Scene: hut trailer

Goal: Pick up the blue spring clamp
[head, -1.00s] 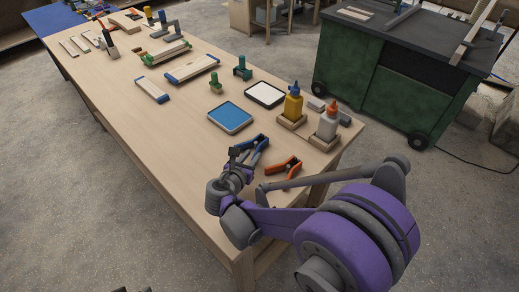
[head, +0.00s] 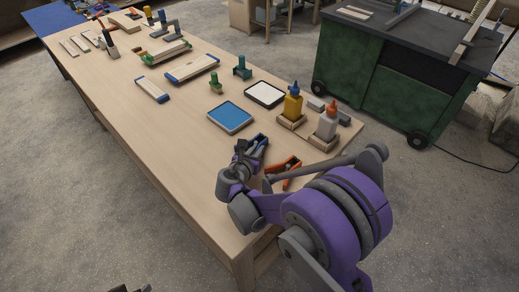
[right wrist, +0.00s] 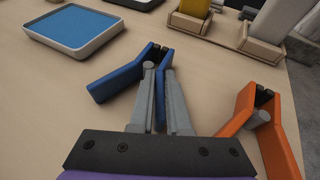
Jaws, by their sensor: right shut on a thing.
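The blue spring clamp (right wrist: 128,78) lies on the wooden table near its front end. It also shows in the head view (head: 260,142), partly behind my gripper. My right gripper (right wrist: 159,70) is shut on the clamp, with one blue handle between its two grey fingers. In the head view the right gripper (head: 243,150) reaches the clamp from the near side. I cannot clearly tell whether the clamp is clear of the tabletop. A small dark part at the bottom edge of the head view looks like my left gripper (head: 130,289); its fingers are not clear.
An orange spring clamp (right wrist: 262,125) lies close to the right of the gripper. A blue-topped tray (right wrist: 75,30) lies behind to the left. The table's left middle (head: 150,130) is clear.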

